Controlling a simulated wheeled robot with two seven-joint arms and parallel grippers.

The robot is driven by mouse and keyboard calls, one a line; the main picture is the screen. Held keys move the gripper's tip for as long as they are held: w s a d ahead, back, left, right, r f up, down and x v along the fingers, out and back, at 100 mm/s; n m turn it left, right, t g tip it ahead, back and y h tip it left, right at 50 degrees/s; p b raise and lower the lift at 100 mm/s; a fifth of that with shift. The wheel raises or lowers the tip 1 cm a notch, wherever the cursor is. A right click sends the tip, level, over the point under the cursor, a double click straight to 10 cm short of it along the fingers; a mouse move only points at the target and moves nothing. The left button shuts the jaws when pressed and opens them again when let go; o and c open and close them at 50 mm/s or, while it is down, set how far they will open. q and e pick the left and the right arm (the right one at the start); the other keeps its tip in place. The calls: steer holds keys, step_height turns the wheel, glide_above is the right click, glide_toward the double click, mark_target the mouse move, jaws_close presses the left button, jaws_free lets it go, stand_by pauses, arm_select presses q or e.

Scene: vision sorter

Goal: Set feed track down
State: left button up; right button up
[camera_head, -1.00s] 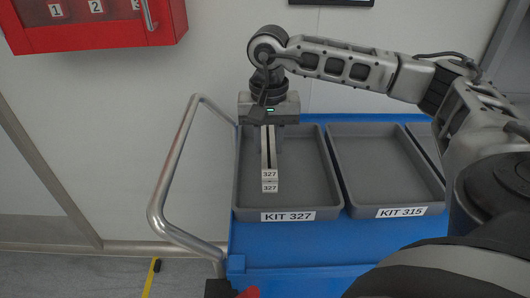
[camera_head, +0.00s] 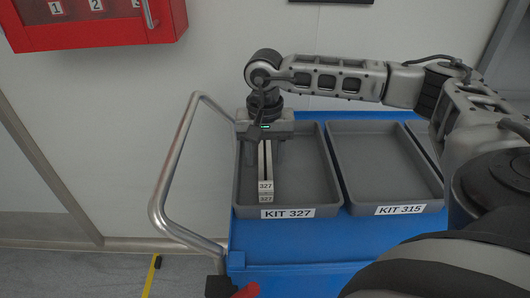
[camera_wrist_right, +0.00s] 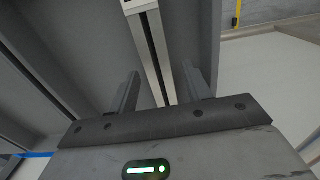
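The feed track (camera_head: 266,160) is a narrow pale bar with a dark slot, marked 327 on its near end. It lies lengthwise inside the grey KIT 327 tray (camera_head: 323,208), left of the tray's middle, and appears to rest on the floor. My right gripper (camera_head: 266,160) is low over the tray with a finger on each side of the track. The right wrist view shows the track (camera_wrist_right: 148,45) between the open fingers (camera_wrist_right: 160,72), with narrow gaps beside it. The track's far end is hidden under the gripper. My left gripper is out of view.
The KIT 315 tray (camera_head: 400,210) stands empty on the right, on the same blue cart (camera_head: 310,240). A bent metal handle (camera_head: 158,195) rises at the cart's left. A red cabinet (camera_head: 95,30) hangs on the wall at upper left.

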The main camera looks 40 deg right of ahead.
mark_target(265, 159)
step_height(265, 159, up, 12)
steer(key=shift+r, duration=0.15)
stand_by(0.5)
stand_by(0.4)
